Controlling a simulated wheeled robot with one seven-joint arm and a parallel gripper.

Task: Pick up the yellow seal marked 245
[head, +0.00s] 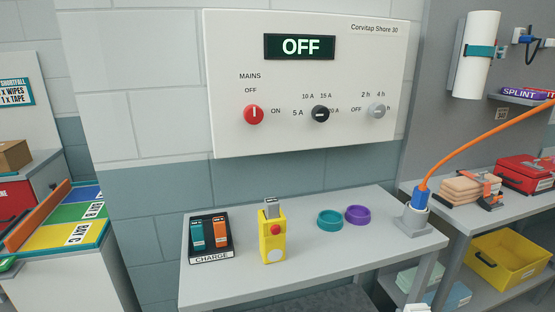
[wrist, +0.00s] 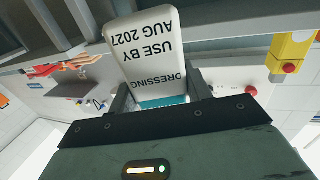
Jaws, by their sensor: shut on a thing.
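My gripper (wrist: 160,88) is shut on a white dressing pack (wrist: 150,48) in the wrist view. The pack's print reads "DRESSING" and "USE BY AUG 2027", upside down in the picture. A strip of teal shows at the pack's base between the fingers. I cannot make out a yellow seal marked 245 in either view. My gripper cannot be made out in the head view.
A grey bench (head: 330,255) bears a charger (head: 212,255), a yellow device with a red button (head: 272,245), a teal ring (head: 330,219) and a purple ring (head: 357,214). A blue plug (head: 421,199) with an orange cable stands at its right. A yellow crate (head: 505,265) sits lower right.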

